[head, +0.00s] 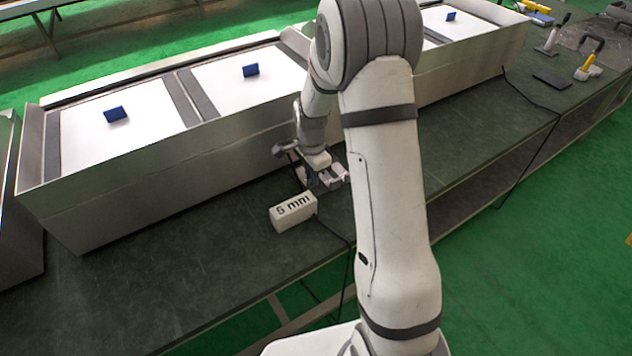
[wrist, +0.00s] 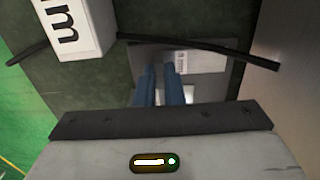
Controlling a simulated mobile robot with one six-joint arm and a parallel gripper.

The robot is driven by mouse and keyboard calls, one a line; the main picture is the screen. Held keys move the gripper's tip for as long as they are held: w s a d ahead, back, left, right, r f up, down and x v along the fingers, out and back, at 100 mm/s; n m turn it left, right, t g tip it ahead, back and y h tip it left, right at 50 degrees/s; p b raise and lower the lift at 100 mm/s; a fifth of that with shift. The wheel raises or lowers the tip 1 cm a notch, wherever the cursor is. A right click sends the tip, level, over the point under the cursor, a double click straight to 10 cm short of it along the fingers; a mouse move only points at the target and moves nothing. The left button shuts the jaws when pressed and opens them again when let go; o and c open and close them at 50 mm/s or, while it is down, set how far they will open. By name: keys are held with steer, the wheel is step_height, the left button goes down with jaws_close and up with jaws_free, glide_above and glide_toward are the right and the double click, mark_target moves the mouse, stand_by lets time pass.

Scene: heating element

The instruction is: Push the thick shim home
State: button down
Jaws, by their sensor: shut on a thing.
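My gripper (head: 313,182) is low over the dark green bench, beside the front wall of the long metal heating unit (head: 170,175). In the wrist view its two blue fingers (wrist: 158,72) are close together, with a narrow gap. They reach down to a flat grey metal plate (wrist: 215,59) with a small white label, which I take to be the thick shim. The fingers and gripper body hide its near part and the grip itself. A white block (head: 293,212) marked "6 mm" stands just in front of my gripper; it also shows in the wrist view (wrist: 90,35).
White panels with blue handles (head: 251,70) lie on the heating unit. The bench at front left is clear.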

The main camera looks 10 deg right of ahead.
steer(key=shift+w+a, duration=0.1)
steer(key=shift+w, duration=0.15)
steer(key=c, duration=1.5)
jaws_free()
step_height(320, 180, up, 8)
steer(key=shift+f+p, duration=0.1)
steer(key=shift+p, duration=0.55)
steer(key=shift+s+r, duration=0.15)
steer(key=shift+r, duration=0.15)
steer(key=s+r+n+t+p, duration=0.1)
steer(key=s+r+n+p, duration=0.3)
steer(key=s+r, duration=0.4)
steer(key=s+r+n+p, duration=0.5)
steer(key=s+r, duration=0.3)
steer(key=r, duration=0.2)
steer(key=s+r+n+t+p, duration=0.1)
steer(key=s+r+n+p, duration=0.4)
steer(key=s+r, duration=0.4)
steer(key=shift+d+t, duration=0.25)
steer(key=shift+t, duration=0.05)
